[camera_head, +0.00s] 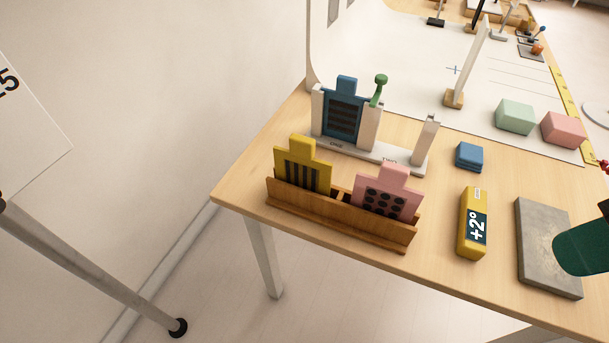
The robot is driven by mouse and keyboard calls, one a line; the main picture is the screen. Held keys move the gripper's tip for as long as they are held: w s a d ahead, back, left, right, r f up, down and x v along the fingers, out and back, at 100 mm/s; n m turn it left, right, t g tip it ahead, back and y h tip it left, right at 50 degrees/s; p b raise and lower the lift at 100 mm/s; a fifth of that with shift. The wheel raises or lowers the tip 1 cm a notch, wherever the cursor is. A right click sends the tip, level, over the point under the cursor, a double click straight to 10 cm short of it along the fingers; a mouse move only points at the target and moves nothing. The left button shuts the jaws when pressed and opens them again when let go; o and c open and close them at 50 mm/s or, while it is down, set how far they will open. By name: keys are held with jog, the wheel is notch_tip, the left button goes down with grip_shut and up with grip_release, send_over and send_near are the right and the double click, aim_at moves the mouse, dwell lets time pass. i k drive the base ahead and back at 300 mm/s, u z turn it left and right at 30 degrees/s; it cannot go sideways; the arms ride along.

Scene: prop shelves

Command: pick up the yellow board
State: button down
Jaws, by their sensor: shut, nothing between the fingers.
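The yellow board (303,167) has a short tab on top and dark vertical stripes. It stands upright, leaning slightly, in the left part of a wooden slotted rack (330,219) near the table's front left corner. The rack's front wall hides its lower edge. A pink board (387,190) with dark dots stands in the right part of the same rack, with a gap between the two boards.
Behind the rack, a blue board (343,112) stands between white posts, with a green-knobbed piece (379,90) beside it. A dark green rounded shape (585,246) overhangs the slab.

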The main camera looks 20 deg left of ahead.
aim_at(297, 166)
jog(key=z, duration=0.05)
jog(key=k, duration=1.05)
jog(key=u, duration=1.15)
jog(key=i, duration=0.95)
jog(key=u, duration=0.55)
